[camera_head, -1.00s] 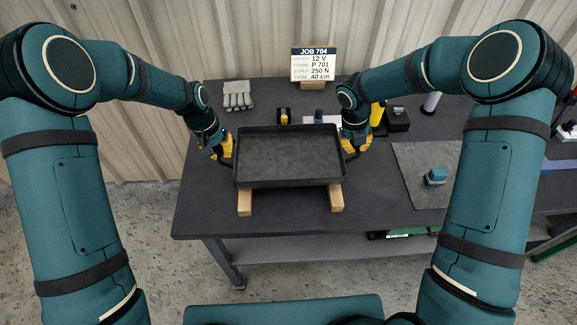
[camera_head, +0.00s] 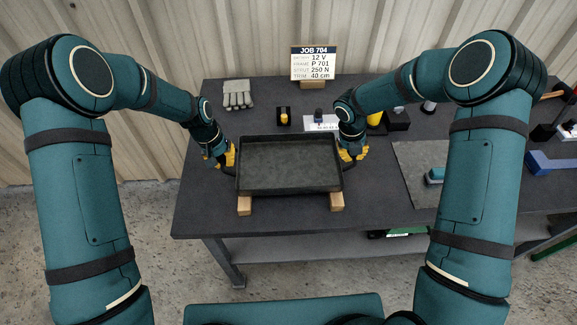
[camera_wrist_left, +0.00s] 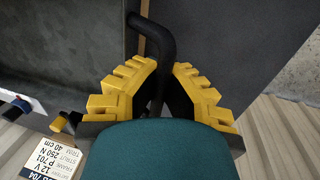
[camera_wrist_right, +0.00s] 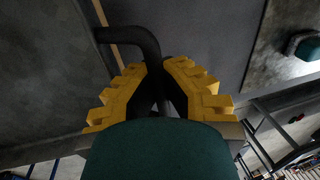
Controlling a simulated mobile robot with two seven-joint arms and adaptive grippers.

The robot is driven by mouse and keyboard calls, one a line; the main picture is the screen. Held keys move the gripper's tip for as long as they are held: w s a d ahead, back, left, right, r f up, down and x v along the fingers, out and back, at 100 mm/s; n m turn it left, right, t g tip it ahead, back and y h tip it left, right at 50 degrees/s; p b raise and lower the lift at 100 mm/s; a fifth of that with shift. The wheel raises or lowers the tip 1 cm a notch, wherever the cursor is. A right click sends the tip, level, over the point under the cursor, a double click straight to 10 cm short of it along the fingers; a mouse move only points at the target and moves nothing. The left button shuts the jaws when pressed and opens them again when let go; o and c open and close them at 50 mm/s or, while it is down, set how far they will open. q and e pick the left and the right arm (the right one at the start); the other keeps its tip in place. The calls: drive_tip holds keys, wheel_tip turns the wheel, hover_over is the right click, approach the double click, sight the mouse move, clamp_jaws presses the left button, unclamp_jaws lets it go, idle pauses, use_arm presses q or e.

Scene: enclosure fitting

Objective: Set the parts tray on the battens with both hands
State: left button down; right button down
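The dark parts tray (camera_head: 290,191) is level over two wooden battens (camera_head: 244,205) and (camera_head: 336,202), whose front ends stick out below its front wall. Its underside is at or very close to the batten tops; I cannot tell whether it touches them. My left gripper (camera_head: 228,158) is at the tray's left end, with its yellow fingers closed around the black bar handle (camera_wrist_left: 155,35). My right gripper (camera_head: 350,154) is at the right end, its fingers closed around the other handle (camera_wrist_right: 140,36). The tray hides the rest of the battens.
A job card (camera_head: 314,63) stands at the back of the dark workbench (camera_head: 205,215). Grey gloves (camera_head: 238,95) lie at back left. A small black block with a yellow part (camera_head: 283,117) is behind the tray. A grey mat (camera_head: 408,170) with a teal item (camera_head: 435,175) lies to the right.

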use_arm(q)
drive_tip(key=c, duration=1.1)
unclamp_jaws()
drive_tip(key=shift+c, duration=0.2)
use_arm(e)
drive_tip(key=c, duration=1.1)
unclamp_jaws()
drive_tip(key=shift+c, duration=0.2)
use_arm(q)
wheel_tip(320, 180, up, 8)
drive_tip(key=a, duration=0.1)
drive_tip(key=shift+a, duration=0.3)
use_arm(e)
wheel_tip(320, 180, up, 12)
drive_tip(key=a, duration=0.2)
drive_tip(key=shift+a, duration=0.15)
use_arm(q)
drive_tip(key=shift+s+f, duration=0.1)
use_arm(e)
drive_tip(key=shift+s+f, duration=0.1)
drive_tip(key=shift+f, duration=0.05)
